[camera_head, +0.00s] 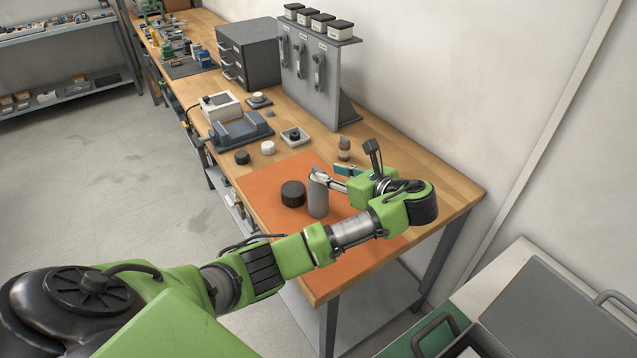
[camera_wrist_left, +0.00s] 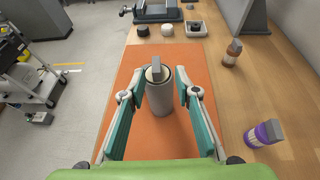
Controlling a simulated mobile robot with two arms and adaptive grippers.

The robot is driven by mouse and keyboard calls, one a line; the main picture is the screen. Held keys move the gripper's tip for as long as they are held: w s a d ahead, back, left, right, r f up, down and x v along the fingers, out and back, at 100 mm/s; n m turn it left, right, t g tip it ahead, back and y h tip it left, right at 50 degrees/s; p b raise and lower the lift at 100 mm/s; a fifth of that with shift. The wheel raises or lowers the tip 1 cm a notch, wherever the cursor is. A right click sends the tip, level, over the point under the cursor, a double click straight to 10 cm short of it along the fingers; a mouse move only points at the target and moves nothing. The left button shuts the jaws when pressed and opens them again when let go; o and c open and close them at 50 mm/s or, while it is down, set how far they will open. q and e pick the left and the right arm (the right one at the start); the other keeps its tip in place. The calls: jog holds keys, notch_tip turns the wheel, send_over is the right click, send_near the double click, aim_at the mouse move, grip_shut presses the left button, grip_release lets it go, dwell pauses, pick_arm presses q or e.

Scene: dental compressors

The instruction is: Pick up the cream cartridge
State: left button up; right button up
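A grey upright cylinder (camera_head: 318,199) stands on the orange mat (camera_head: 372,256). My left gripper (camera_head: 332,176) is over the mat at the cylinder's upper part. In the left wrist view its teal fingers (camera_wrist_left: 160,95) are spread wide on both sides of the cylinder, with gaps visible. My right gripper is not in view.
A black round piece (camera_head: 292,194) sits beside the cylinder. A white puck (camera_head: 268,147), a dark puck (camera_head: 242,157) and a blue-grey fixture (camera_head: 241,131) lie beyond the mat.

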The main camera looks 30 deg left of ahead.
pick_arm(q)
jog(key=x, duration=0.2)
jog(key=p+x, duration=0.1)
jog(key=x, duration=0.1)
jog(key=shift+s+a+r, duration=0.1)
jog(key=shift+s+a, duration=0.05)
jog(key=shift+s, duration=0.15)
jog(key=shift+w+a, duration=0.1)
jog(key=shift+a, duration=0.1)
jog(key=shift+d, duration=0.15)
jog(key=c, duration=0.3)
grip_shut()
